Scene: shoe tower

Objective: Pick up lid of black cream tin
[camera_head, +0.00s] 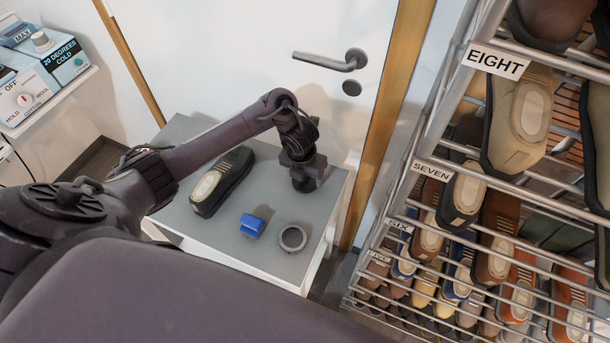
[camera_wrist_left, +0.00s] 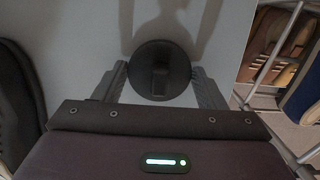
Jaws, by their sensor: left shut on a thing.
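My left gripper (camera_head: 303,184) points down at the right back part of the grey cabinet top. In the left wrist view, a dark round lid (camera_wrist_left: 145,56) with a raised bar across it sits between the two fingers of this gripper (camera_wrist_left: 160,82). The fingers are shut on the lid at its sides. In the head view the gripper hides the lid. I cannot tell whether the lid rests on a tin or is lifted. My right gripper is not in view.
The grey cabinet top (camera_head: 190,238) also holds a dark shoe (camera_head: 222,182), a blue object (camera_head: 252,225) and a grey round ring-like object (camera_head: 292,238). A metal shoe rack (camera_head: 425,130) stands close on the right. A white door (camera_head: 240,55) is behind. The front left of the top is clear.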

